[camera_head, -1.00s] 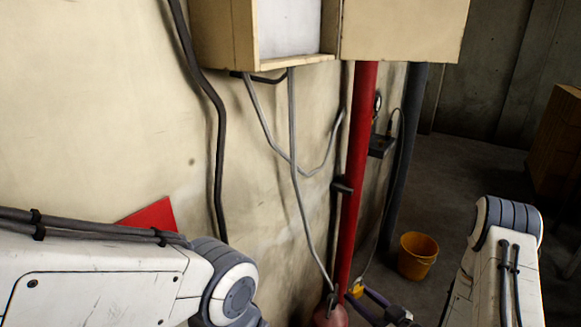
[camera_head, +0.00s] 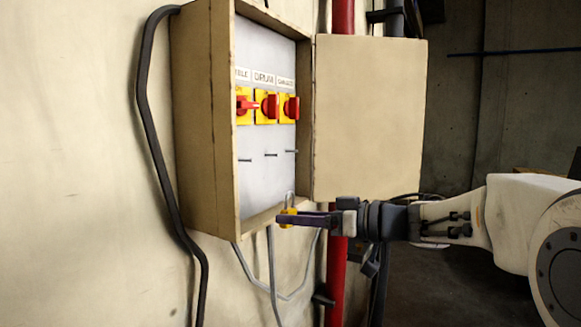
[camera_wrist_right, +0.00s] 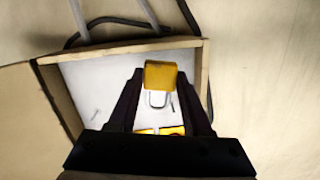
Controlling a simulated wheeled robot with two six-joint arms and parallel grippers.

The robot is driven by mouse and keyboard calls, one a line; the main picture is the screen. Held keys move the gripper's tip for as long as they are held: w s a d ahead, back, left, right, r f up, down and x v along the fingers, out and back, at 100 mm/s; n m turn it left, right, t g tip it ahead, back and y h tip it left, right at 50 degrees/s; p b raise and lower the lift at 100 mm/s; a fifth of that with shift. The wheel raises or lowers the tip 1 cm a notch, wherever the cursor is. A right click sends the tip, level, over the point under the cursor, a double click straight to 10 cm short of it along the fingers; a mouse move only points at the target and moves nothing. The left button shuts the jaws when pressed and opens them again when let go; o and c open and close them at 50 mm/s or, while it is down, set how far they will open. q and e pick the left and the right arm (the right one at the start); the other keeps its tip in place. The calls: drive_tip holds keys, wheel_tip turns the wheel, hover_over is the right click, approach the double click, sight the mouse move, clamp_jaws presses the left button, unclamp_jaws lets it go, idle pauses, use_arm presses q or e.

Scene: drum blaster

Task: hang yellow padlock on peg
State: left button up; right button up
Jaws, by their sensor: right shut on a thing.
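The yellow padlock (camera_head: 287,211) is between the fingertips of my right gripper (camera_head: 282,218), with its grey shackle pointing up. It is by the lower front edge of the open cabinet. In the right wrist view the padlock body (camera_wrist_right: 160,75) sits between the two dark fingers of the gripper (camera_wrist_right: 160,82), and its shackle shows against the white panel. Three thin pegs stick out of the panel: a left peg (camera_head: 245,160), a middle peg (camera_head: 271,155) and a right peg (camera_head: 291,151). The padlock is below the pegs and apart from them. My left gripper is out of view.
The cabinet (camera_head: 195,120) has a raised frame around its panel. Its open door (camera_head: 368,115) stands to the right, above my right wrist. Three red and yellow switches (camera_head: 267,106) sit above the pegs. A red pipe (camera_head: 335,270) and grey cables run below.

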wheel_tip(320, 180, up, 8)
drive_tip(key=s+a+p, duration=0.1)
drive_tip(key=s+a, duration=0.1)
drive_tip(key=s, duration=0.1)
drive_tip(key=shift+m, duration=0.4)
drive_tip(key=b+x, duration=0.1)
drive_tip(key=x, duration=0.2)
drive_tip(key=b+x, duration=0.1)
drive_tip(key=x, duration=0.3)
drive_tip(key=shift+w+a+r, duration=0.1)
drive_tip(key=shift+w, duration=0.4)
use_arm(q)
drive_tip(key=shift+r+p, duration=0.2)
drive_tip(key=shift+p, duration=0.15)
use_arm(e)
drive_tip(key=shift+w+a+f+t, duration=0.2)
drive_tip(key=shift+a+f+t, duration=0.05)
drive_tip(key=shift+a+t, duration=0.05)
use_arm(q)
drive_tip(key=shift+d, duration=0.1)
use_arm(e)
drive_tip(key=o, duration=1.3)
drive_tip(key=shift+c, duration=0.2)
